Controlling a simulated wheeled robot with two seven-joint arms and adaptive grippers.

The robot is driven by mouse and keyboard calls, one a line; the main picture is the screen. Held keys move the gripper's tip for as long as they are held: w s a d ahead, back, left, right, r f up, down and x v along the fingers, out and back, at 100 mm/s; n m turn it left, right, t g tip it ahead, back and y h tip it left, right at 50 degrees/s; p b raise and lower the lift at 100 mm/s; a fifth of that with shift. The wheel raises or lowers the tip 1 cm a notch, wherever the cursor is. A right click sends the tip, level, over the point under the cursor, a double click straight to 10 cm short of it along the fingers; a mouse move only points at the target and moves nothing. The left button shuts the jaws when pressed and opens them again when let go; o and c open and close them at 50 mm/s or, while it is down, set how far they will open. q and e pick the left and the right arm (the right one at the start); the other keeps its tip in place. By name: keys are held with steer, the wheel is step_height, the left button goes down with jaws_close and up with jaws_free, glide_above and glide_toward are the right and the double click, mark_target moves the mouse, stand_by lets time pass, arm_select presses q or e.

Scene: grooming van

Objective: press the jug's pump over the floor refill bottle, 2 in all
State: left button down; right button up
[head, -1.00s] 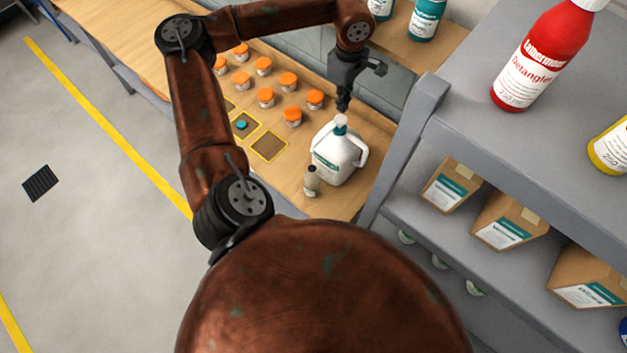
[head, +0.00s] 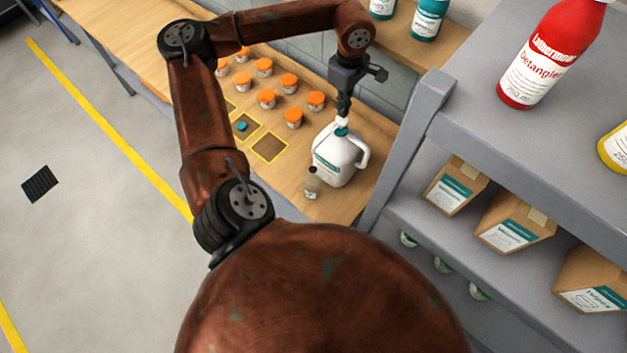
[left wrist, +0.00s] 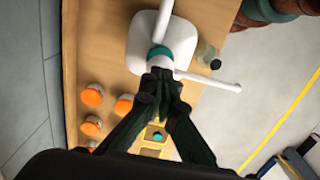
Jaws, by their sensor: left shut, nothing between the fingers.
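The white jug (head: 335,160) with a teal collar stands on the wooden bench, and it also shows in the left wrist view (left wrist: 140,42). Its white pump spout (left wrist: 212,82) reaches out to the right there. My left gripper (head: 343,112) is shut and empty, pointing down at the pump top; its fingertips (left wrist: 165,75) cover the pump head and seem to touch it. The small refill bottle (head: 312,183), with a dark cap or neck, stands beside the jug, near the spout side (left wrist: 207,55). Whether the spout tip lies over its mouth is unclear. My right gripper is out of view.
Several orange-lidded jars (head: 267,97) stand behind the jug. A yellow-outlined square (head: 269,147) is empty; another holds a small teal item (head: 241,126). A grey shelf unit (head: 455,105) with bottles and cartons rises close to the jug's right.

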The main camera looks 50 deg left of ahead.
mark_target(342, 119)
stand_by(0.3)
arm_select(q)
steer(key=shift+f, duration=0.1)
steer(key=shift+f+b, duration=0.95)
steer(key=shift+f, duration=0.3)
steer(key=shift+f+b, duration=0.4)
steer(key=shift+f, duration=0.2)
steer(key=shift+r+p, duration=1.1)
steer(key=shift+r, duration=0.8)
steer(key=shift+f, duration=0.25)
